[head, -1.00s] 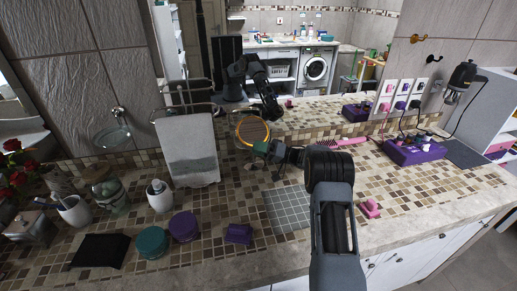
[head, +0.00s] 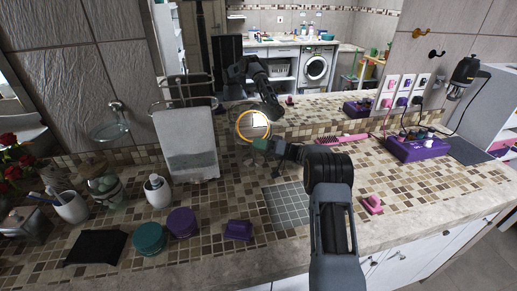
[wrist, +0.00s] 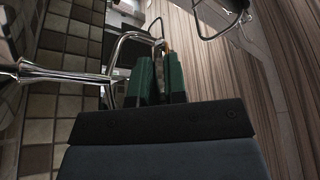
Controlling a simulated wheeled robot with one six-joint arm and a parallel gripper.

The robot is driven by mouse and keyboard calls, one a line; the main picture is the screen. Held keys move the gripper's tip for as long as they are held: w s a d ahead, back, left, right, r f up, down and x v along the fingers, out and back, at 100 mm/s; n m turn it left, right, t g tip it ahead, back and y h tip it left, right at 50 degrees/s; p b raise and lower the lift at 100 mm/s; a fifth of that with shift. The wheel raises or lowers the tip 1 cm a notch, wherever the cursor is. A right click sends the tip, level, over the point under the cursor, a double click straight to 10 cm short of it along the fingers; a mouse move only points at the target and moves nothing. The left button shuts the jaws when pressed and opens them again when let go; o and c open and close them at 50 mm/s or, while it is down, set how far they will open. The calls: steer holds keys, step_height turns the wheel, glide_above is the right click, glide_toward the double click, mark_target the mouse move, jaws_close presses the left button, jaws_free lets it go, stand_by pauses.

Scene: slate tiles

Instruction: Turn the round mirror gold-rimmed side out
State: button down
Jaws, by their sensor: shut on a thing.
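The round mirror (head: 252,120) stands near the back of the tiled counter, beside the hanging towel. Its gold rim shows around a face with a bright white reflection toward the head camera. My gripper (head: 262,144) is shut on the mirror at its lower right edge; the fingers partly cover that edge. In the wrist view, the green fingertips of my gripper (wrist: 160,82) are close together with a thin strip between them. The mirror's face cannot be made out there.
A chrome rack with a grey towel (head: 187,145) stands left of the mirror. A large wall mirror behind reflects my arm. A pink brush (head: 342,138) and purple power block (head: 416,146) lie right. Purple and teal tubs (head: 150,238) stand front left.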

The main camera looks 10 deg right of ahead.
steer(key=c, duration=1.2)
jaws_free()
steer(key=shift+o, duration=0.2)
steer(key=shift+b+v, duration=0.5)
steer(key=shift+v, duration=3.25)
